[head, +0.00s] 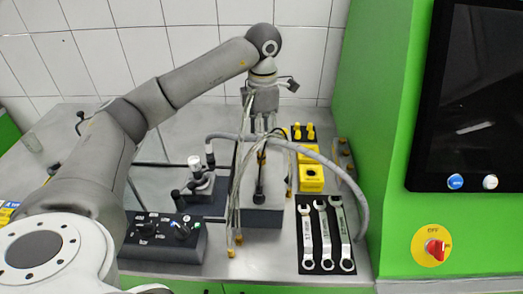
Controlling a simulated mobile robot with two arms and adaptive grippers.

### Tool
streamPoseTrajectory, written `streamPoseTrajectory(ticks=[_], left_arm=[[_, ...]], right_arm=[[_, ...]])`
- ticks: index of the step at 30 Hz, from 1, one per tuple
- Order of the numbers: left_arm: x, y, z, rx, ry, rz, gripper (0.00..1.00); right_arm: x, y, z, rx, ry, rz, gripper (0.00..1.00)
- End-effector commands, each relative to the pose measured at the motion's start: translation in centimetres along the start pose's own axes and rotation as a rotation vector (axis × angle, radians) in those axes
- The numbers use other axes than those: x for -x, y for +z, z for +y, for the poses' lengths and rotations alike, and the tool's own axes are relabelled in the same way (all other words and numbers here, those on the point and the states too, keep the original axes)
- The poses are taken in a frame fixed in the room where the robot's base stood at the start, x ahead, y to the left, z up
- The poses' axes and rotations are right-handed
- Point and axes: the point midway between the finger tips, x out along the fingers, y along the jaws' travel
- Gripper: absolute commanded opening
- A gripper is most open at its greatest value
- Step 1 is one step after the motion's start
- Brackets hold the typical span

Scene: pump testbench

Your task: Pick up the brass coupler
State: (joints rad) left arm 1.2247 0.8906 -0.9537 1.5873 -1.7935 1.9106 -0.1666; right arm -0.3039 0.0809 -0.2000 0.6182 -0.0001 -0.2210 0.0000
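I cannot single out the brass coupler with certainty. Small brass-coloured fittings (344,150) stand at the right edge of the bench against the green cabinet, and brass hose ends (238,239) hang at the front of the pump block (262,214). My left gripper (262,128) points down over the back of the bench, above the pump and among its pale hoses. Its fingertips are small and partly lost against the hoses, so its opening and any hold are unclear. My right gripper is out of view.
A grey hose (352,190) arches over the bench to the right. Several wrenches lie on a black mat (305,262). A yellow block (311,179) and yellow-topped parts (297,131) stand behind them. A control box (164,238) sits front left. The green cabinet (398,130) bounds the right side.

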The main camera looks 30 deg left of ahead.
Motion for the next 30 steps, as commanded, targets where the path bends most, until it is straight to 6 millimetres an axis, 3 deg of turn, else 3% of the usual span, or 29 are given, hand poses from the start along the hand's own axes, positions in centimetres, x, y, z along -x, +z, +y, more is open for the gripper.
streamPoseTrajectory(ticks=[8,18,26,30], left_arm=[[-1.8,-0.3,-0.2,-0.001,-0.002,0.003,0.46],[-5.8,-0.6,-0.5,0.000,-0.002,0.002,0.46],[-6.2,-0.5,-0.5,-0.001,0.000,-0.001,0.46],[-6.1,-0.5,-0.5,-0.001,0.000,-0.001,0.28]], right_arm=[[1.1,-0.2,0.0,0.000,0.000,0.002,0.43],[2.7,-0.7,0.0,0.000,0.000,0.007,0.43],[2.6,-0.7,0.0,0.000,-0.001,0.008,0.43],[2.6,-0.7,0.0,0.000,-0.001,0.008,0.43]])
